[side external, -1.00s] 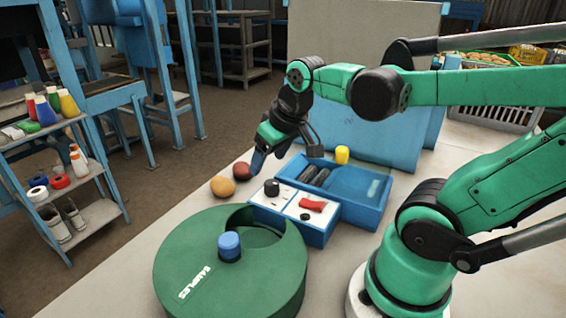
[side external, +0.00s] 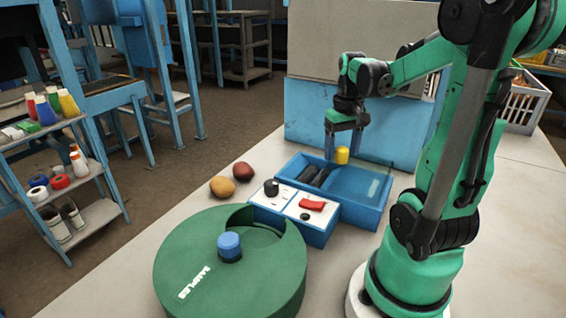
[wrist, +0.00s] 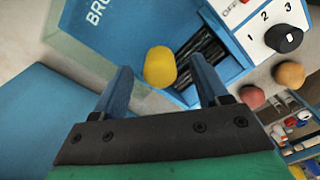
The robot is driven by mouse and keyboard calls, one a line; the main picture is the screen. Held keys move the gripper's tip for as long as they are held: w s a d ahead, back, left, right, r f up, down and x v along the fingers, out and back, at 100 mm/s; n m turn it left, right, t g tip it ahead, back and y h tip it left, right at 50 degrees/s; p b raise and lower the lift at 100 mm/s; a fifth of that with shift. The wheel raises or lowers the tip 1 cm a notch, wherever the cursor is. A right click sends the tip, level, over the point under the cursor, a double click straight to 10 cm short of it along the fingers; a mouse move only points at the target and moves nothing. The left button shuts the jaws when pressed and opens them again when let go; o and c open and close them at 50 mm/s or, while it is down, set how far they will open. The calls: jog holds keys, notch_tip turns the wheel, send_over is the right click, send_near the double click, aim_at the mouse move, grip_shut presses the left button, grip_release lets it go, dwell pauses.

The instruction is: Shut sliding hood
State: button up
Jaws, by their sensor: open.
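A blue box (side external: 376,220) stands on the table with its left part open, showing dark bars inside. A blue hood panel (side external: 350,182) covers its right part; in the wrist view the panel (wrist: 110,28) carries lettering starting "BRU". A yellow knob (side external: 341,156) stands at the box's far edge, and it also shows in the wrist view (wrist: 160,68). My gripper (side external: 343,152) is open and points down at the knob. In the wrist view my fingers (wrist: 163,72) lie on either side of the knob, with gaps; contact is not visible.
A white-topped switch unit (side external: 300,203) with a black dial and red switch adjoins the box. A green round container (side external: 190,262) with a blue knob is in front. An orange ball (side external: 222,186) and a red ball (side external: 243,171) lie left. A blue-and-grey panel (side external: 310,120) stands behind.

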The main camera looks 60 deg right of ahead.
jog(key=shift+f, duration=0.35)
grip_shut()
dwell(1.2)
